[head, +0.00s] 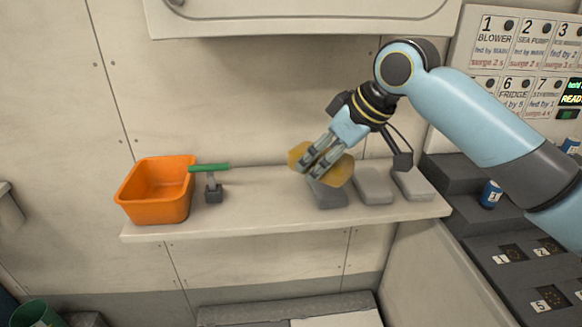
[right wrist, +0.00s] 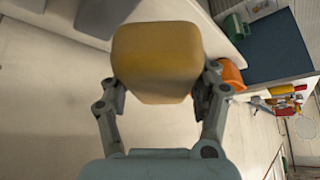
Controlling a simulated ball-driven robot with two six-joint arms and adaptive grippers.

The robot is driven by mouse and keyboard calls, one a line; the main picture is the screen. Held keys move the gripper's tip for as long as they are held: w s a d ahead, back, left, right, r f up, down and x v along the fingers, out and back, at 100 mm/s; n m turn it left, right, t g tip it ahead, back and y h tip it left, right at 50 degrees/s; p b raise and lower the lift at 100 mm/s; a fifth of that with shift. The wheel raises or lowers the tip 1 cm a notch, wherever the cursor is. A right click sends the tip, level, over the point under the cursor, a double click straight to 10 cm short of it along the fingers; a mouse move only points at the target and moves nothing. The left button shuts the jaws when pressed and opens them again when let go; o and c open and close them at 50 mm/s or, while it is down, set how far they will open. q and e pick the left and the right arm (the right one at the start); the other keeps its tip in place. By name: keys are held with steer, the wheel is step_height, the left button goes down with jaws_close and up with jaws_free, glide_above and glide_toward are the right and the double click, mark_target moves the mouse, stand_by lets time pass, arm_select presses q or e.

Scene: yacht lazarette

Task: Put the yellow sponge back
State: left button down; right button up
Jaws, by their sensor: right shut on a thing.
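The yellow sponge (head: 338,171) is held in my right gripper (head: 322,158), above the grey blocks on the wall shelf (head: 260,219). In the right wrist view, the yellow sponge (right wrist: 157,58) sits between the two fingers of my right gripper (right wrist: 158,90), which are shut on its sides. An orange bin (head: 155,205) stands at the left end of the shelf; the part of its inside that shows looks empty. My left gripper is not in view.
Grey blocks (head: 328,194), (head: 373,186) and (head: 412,184) lie on the shelf's right part. The shelf between tool and blocks is clear. A blue can (head: 491,194) and numbered panels stand at right.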

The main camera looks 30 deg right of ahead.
steer(key=shift+d+r, duration=0.1)
steer(key=shift+d, duration=0.25)
steer(key=p, duration=0.1)
glide_above(271, 193)
steer(key=s, duration=0.2)
steer(key=shift+m, duration=0.3)
steer(key=f, duration=0.7)
steer(key=shift+d+f, duration=0.2)
steer(key=shift+d, duration=0.1)
step_height(271, 193, down, 3)
steer(key=shift+f+p, duration=0.15)
steer(key=shift+p, duration=0.2)
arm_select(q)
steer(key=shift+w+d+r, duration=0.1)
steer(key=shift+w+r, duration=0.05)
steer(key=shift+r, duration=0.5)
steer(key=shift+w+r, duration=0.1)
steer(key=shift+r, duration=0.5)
arm_select(e)
steer(key=shift+f, duration=0.3)
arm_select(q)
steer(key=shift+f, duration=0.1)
arm_select(e)
steer(key=shift+f, duration=0.15)
steer(key=o, duration=1.1)
steer(key=shift+c, duration=0.2)
